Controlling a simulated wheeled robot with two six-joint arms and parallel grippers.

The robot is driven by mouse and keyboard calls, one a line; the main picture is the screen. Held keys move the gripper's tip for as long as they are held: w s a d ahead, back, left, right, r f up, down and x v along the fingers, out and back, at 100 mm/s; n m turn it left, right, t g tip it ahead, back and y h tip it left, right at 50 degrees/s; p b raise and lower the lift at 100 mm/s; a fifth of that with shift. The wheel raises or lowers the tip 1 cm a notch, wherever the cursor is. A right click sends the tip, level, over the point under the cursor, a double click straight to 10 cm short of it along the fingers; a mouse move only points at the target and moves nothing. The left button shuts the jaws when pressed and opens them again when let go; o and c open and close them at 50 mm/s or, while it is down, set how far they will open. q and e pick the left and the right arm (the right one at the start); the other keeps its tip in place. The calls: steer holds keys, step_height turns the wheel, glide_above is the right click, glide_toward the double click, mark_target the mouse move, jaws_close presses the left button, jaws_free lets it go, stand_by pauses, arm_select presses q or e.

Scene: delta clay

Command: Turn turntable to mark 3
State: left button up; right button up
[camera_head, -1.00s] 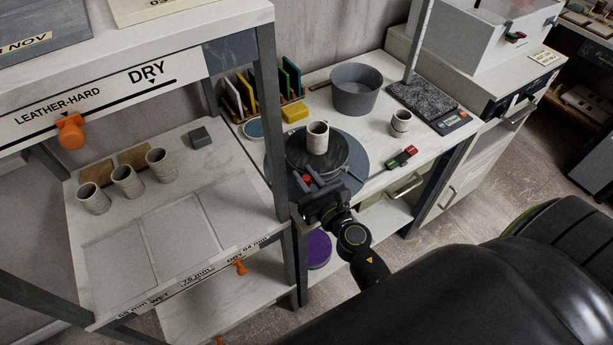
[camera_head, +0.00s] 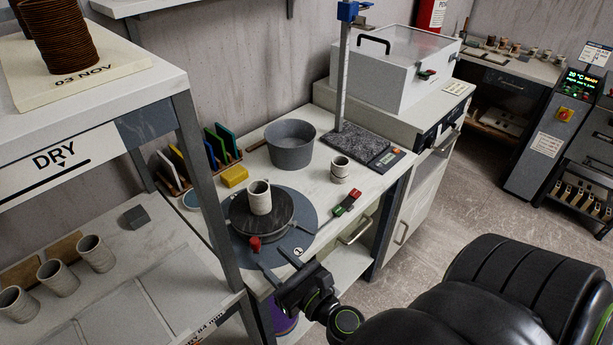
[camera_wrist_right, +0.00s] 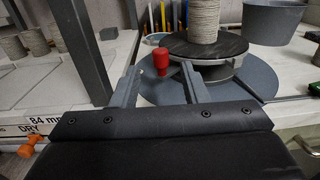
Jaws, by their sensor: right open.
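The turntable's dark round top (camera_head: 262,216) carries a pale clay cup (camera_head: 260,191) and sits over a wider grey disc (camera_head: 303,215). A red knob (camera_head: 255,243) stands at the front edge of the top. A round "1" label (camera_head: 298,251) shows on the grey disc's front right; I cannot see a mark 3. My right gripper (camera_head: 273,257) is open and empty at the disc's front edge. In the right wrist view, the knob (camera_wrist_right: 162,60) appears between and just beyond the fingertips (camera_wrist_right: 162,74); contact is not visible. My left gripper is not in view.
A grey bowl (camera_head: 290,145), a yellow block (camera_head: 234,176) and a tool rack (camera_head: 198,163) stand behind the turntable. A shelf post (camera_head: 207,190) rises close on the left.

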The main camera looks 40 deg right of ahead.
steer(key=s+b, duration=0.4)
steer(key=s, duration=0.5)
steer(key=shift+s+d+b, duration=0.15)
steer(key=shift+s+b, duration=0.05)
steer(key=shift+b, duration=0.1)
